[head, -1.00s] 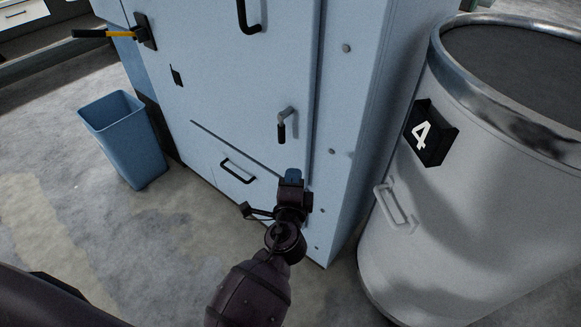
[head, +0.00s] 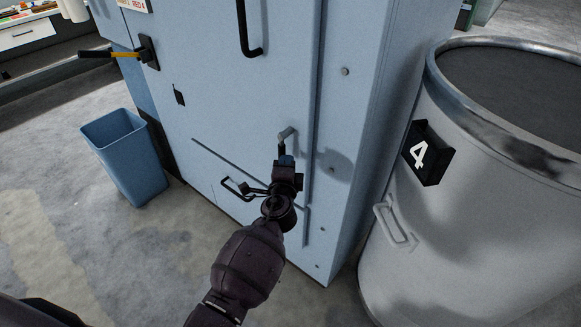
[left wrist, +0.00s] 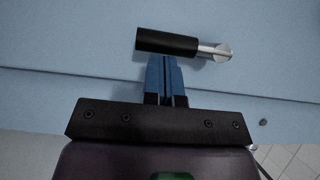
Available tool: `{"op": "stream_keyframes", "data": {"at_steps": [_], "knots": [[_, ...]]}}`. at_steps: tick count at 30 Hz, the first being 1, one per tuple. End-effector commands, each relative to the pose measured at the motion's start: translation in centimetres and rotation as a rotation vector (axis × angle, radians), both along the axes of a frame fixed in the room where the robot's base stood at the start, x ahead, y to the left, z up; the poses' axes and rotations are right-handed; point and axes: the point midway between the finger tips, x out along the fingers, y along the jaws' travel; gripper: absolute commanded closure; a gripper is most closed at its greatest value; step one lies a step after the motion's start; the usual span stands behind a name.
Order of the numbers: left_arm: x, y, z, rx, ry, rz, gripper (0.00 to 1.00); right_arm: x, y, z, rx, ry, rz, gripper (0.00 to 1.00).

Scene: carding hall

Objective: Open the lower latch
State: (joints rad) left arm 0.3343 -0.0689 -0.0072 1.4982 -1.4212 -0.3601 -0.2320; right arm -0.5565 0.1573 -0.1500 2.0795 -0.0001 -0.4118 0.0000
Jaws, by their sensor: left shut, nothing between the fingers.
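The lower latch is a short handle with a metal pivot and a black grip on the blue cabinet door. In the head view the latch (head: 285,136) points down, its lower end partly hidden by my gripper. In the left wrist view the latch (left wrist: 168,41) lies across the picture, just beyond my fingertips. My left gripper (head: 285,164) is at the grip's lower end, with its blue fingers (left wrist: 164,62) shut and nothing between them. The fingertips are at or very near the grip; I cannot tell whether they touch. My right gripper is not seen.
A long black door handle (head: 246,30) is above the latch, and a lower drawer handle (head: 232,187) is beside my wrist. A grey drum (head: 470,235) marked 4 stands close on the right. A blue bin (head: 128,160) stands left, with open floor in front.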

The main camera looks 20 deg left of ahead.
Motion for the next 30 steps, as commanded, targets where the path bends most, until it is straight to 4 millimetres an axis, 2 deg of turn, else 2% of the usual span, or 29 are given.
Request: {"op": "stream_keyframes", "data": {"at_steps": [10,17,23,30], "knots": [[0.0,0.0,-0.1,0.001,0.000,0.000,1.00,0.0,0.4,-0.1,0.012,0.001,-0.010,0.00],[0.0,0.2,-0.7,0.036,-0.008,-0.001,1.00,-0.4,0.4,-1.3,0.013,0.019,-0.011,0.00],[0.1,0.4,-0.5,0.059,-0.018,0.000,1.00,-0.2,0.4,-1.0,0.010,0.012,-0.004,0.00],[0.2,0.6,-0.7,0.093,-0.030,0.001,1.00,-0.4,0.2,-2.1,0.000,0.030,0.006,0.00]]}}
